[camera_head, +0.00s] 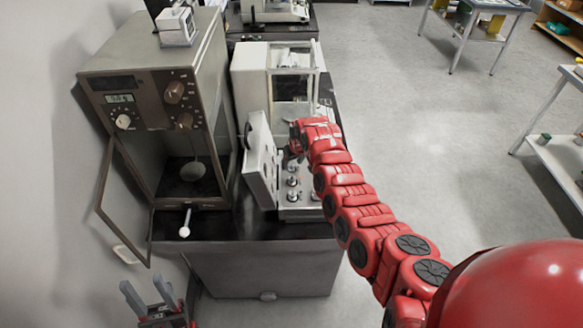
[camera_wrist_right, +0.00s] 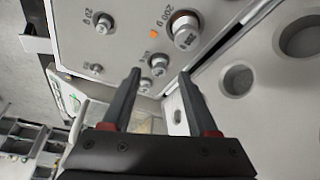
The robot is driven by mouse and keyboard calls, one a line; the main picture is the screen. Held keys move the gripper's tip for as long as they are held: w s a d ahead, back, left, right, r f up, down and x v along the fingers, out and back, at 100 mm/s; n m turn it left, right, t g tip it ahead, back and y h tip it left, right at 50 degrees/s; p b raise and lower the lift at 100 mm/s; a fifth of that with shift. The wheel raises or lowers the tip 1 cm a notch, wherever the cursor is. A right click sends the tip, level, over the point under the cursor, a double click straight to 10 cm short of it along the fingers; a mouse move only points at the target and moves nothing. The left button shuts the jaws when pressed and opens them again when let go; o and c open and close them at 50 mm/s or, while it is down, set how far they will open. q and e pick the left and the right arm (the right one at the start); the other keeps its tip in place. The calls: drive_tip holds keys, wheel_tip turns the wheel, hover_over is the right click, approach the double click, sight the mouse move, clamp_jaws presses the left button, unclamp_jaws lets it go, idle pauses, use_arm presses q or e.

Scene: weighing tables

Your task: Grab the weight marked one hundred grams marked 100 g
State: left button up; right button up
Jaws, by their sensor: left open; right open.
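The open weight box (camera_head: 300,212) stands on the dark table with its lid raised on the left. Several metal knobbed weights (camera_head: 292,182) sit in it. In the right wrist view, a large weight (camera_wrist_right: 186,32) lies beside a "200 g" label. A smaller weight (camera_wrist_right: 158,64) shows between and just beyond my fingertips. Smaller weights (camera_wrist_right: 103,22) sit to the left. I cannot read a 100 g mark. My right gripper (camera_wrist_right: 160,72) is open and empty, over the box; in the head view my arm partly hides it. My left gripper (camera_head: 150,298) is open and empty at the lower left.
A balance cabinet (camera_head: 150,62) with its door open stands left of the box, a white pan-like knob (camera_head: 184,231) before it. A glass-cased balance (camera_head: 250,80) stands behind the box. The box lid (camera_head: 262,165) rises close to my right gripper. Open floor lies to the right.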

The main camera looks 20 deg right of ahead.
drive_tip(key=shift+x, duration=0.8)
drive_tip(key=shift+s, duration=0.1)
clamp_jaws()
